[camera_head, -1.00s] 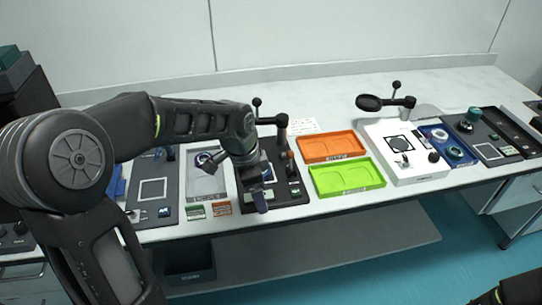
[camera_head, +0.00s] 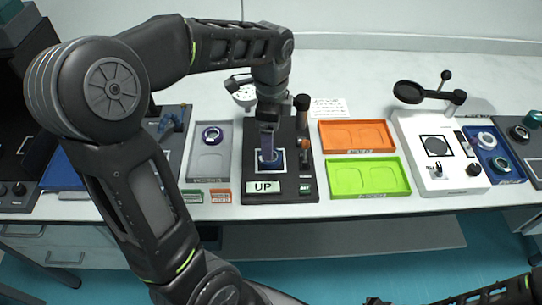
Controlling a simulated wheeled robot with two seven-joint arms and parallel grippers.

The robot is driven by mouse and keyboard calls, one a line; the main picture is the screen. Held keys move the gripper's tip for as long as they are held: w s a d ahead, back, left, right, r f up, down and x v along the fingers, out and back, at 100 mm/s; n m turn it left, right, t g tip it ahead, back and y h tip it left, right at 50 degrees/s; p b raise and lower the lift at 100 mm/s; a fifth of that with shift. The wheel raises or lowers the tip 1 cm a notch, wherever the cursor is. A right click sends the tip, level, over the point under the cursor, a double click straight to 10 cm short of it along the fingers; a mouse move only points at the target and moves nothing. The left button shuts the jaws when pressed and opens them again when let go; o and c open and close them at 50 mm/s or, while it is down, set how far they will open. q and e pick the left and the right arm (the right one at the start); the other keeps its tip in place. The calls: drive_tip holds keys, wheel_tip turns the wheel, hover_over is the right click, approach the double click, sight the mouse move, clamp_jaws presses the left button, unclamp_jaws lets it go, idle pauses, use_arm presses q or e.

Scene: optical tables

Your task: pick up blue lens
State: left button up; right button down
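My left gripper (camera_head: 268,145) points straight down over the white-framed square of a black device (camera_head: 230,170). Another ring, dark blue-violet with a pale centre (camera_head: 212,135), lies in a grey tray (camera_head: 209,166) to the left. Part of my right arm shows at the bottom right edge; its fingers are not clear.
The black device bears an "UP" label (camera_head: 263,187) and upright posts (camera_head: 302,120). To its right are an orange tray (camera_head: 357,123), a green tray (camera_head: 369,194), both empty, and a white device (camera_head: 425,180). A blue tray (camera_head: 513,176) holds rings.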

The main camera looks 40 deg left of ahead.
use_arm(q)
drive_tip(key=shift+f, duration=0.55)
wheel_tip(320, 180, down, 5)
drive_tip(key=shift+a+f, duration=0.1)
drive_tip(key=shift+f, duration=0.05)
drive_tip(key=shift+c, duration=0.3)
drive_tip(key=c, duration=1.6)
wheel_tip(320, 180, up, 10)
idle(0.6)
